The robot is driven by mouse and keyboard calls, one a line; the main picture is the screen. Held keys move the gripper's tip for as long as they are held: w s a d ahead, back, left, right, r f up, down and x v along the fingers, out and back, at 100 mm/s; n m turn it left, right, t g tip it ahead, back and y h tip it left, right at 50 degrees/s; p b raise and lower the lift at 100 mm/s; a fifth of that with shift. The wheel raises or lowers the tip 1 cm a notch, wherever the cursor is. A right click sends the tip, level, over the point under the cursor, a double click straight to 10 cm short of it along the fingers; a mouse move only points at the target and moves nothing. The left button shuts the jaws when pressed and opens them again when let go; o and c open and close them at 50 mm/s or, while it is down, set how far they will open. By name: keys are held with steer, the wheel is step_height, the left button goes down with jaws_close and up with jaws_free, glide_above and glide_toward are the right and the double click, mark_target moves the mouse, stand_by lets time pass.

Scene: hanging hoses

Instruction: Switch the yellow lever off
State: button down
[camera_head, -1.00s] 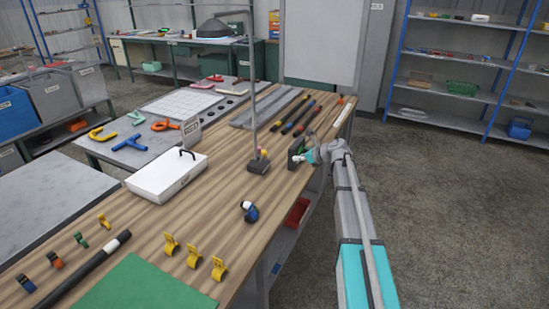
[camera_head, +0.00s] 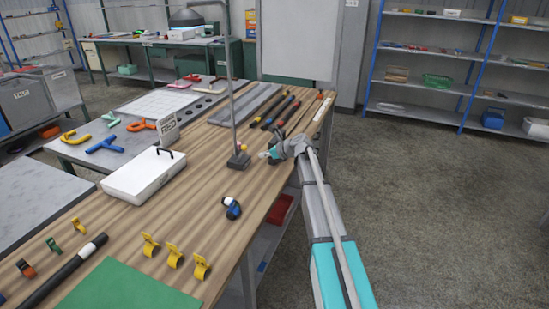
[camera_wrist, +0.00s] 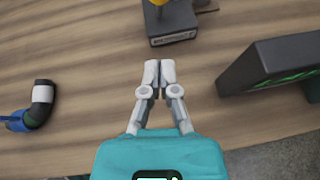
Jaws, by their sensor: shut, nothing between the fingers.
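A small yellow part (camera_wrist: 158,2) shows at the top edge of the wrist view, above a dark block with a label (camera_wrist: 172,24). It is cut off by the frame, so I cannot tell its full shape or position. In the head view the dark block (camera_head: 238,161) is the foot of a tall grey pole, with a tiny yellow and red bit (camera_head: 241,149) on it. My gripper (camera_wrist: 160,66) is shut and empty, its fingertips together just short of the block and apart from it. In the head view my gripper (camera_head: 266,155) is right of the block, over the table.
A dark box with green markings (camera_wrist: 275,65) stands close to the right of my fingers. A blue and black bent hose piece (camera_head: 232,208) lies nearer on the wooden table (camera_head: 190,215). A white case (camera_head: 145,175) is to the left. Yellow clips (camera_head: 174,256) stand at the front.

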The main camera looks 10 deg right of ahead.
steer(key=b+x, duration=0.1)
steer(key=x, duration=0.1)
steer(key=shift+w+a+f, duration=0.15)
steer(key=shift+w+f, duration=0.05)
steer(key=shift+f, duration=0.05)
steer(key=shift+w+a+r+p, duration=0.35)
steer(key=shift+w+a+p, duration=0.05)
steer(key=shift+w+a, duration=0.25)
steer(key=shift+w+a+r+p, duration=0.35)
steer(key=shift+w+a, duration=0.3)
steer(key=shift+w+d+r+p, duration=0.1)
steer(key=shift+d+r+p, duration=0.05)
steer(key=shift+p, duration=0.15)
